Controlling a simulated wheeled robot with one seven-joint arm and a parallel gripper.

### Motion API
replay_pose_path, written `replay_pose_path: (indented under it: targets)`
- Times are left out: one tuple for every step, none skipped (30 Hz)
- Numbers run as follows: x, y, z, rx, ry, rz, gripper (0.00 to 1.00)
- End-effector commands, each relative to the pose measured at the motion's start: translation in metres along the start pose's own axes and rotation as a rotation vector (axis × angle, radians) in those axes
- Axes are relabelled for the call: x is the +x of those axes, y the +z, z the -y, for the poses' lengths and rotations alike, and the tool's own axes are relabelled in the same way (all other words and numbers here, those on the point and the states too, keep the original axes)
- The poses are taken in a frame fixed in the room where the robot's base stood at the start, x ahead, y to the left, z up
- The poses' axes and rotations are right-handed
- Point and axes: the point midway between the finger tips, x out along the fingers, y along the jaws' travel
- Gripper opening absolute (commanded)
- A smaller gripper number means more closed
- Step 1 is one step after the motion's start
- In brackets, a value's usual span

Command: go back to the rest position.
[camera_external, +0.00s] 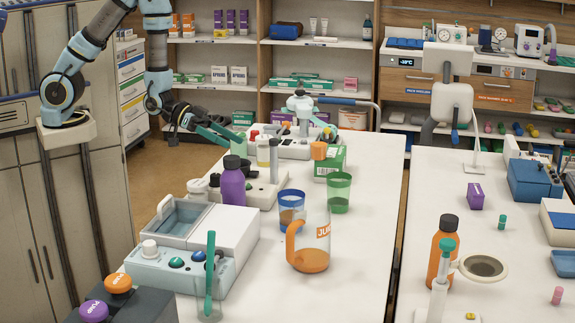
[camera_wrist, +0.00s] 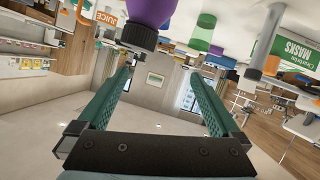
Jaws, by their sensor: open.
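My gripper (camera_external: 236,136) is at the left side of the long white table, in the upper left of the external view.
On the table (camera_external: 365,220) stand a purple bottle (camera_external: 232,186), a blue cup (camera_external: 291,207), a green cup (camera_external: 339,192), a juice jug (camera_external: 309,245) and bedside devices. Shelves (camera_external: 215,60) stand behind. A second table (camera_external: 420,205) with an orange bottle (camera_external: 440,247) is at right.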

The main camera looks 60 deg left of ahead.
Motion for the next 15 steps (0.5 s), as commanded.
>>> replay_pose_path:
  targets:
    - [-0.005,0.002,0.021,0.007,-0.057,0.043,1.0]
    - [-0.009,0.006,0.032,0.009,-0.092,0.079,1.0]
    - [-0.015,0.01,0.048,0.008,-0.143,0.124,1.0]
    - [-0.021,0.013,0.06,0.006,-0.179,0.159,1.0]
    - [-0.028,0.016,0.072,0.001,-0.218,0.196,1.0]
    - [-0.039,0.021,0.087,-0.009,-0.269,0.246,1.0]
    - [-0.048,0.024,0.098,-0.021,-0.307,0.286,1.0]
    - [-0.058,0.028,0.109,-0.034,-0.345,0.326,1.0]
    - [-0.073,0.034,0.121,-0.055,-0.391,0.38,1.0]
    - [-0.085,0.038,0.129,-0.075,-0.425,0.42,1.0]
    - [-0.097,0.042,0.137,-0.096,-0.456,0.46,1.0]
    - [-0.114,0.048,0.144,-0.127,-0.495,0.513,1.0]
    - [-0.127,0.052,0.149,-0.154,-0.521,0.552,1.0]
    - [-0.139,0.057,0.152,-0.182,-0.544,0.59,1.0]
    - [-0.156,0.062,0.154,-0.22,-0.571,0.639,1.0]
